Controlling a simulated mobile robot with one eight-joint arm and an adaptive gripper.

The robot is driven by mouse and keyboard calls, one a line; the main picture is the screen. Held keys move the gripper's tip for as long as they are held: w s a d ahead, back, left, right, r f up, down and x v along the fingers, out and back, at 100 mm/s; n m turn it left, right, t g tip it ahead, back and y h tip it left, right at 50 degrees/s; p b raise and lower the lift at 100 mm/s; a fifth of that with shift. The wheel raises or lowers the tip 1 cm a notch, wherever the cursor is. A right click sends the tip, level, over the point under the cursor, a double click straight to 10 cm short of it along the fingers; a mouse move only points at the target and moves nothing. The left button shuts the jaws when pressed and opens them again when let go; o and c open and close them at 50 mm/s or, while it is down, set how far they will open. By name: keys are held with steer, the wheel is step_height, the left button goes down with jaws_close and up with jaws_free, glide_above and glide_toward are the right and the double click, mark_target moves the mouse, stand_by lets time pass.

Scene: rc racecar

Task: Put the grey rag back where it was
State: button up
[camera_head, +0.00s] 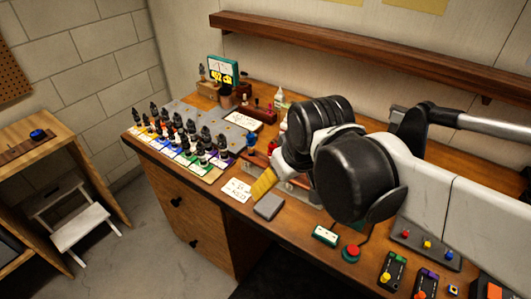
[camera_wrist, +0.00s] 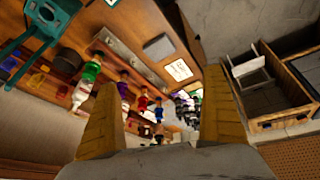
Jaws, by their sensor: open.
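A flat grey square (camera_head: 268,206), which looks like the grey rag, lies on the wooden workbench (camera_head: 232,214) near its front edge, right of a white printed card (camera_head: 237,189). The grey square also shows in the wrist view (camera_wrist: 158,47), near the white card (camera_wrist: 178,70). My gripper (camera_head: 262,186) has yellow fingers and hangs above the bench just behind the grey square in the head view. In the wrist view my gripper (camera_wrist: 162,80) has its fingers spread wide with nothing between them. My arm hides part of the bench behind it.
Several dark figures (camera_head: 190,135) stand on coloured cards at the bench's left. A small screen (camera_head: 223,71) stands behind them. A red button (camera_head: 351,252) and small switch boxes (camera_head: 392,270) lie at the front right. A wall shelf (camera_head: 350,50) runs above. A white step stool (camera_head: 82,222) stands on the floor.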

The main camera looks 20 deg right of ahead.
steer(key=s+m+t, duration=0.1)
steer(key=s, duration=0.1)
steer(key=s+m+t, duration=0.1)
steer(key=shift+s+r, duration=0.15)
steer(key=shift+s, duration=0.25)
steer(key=shift+f+b, duration=1.05)
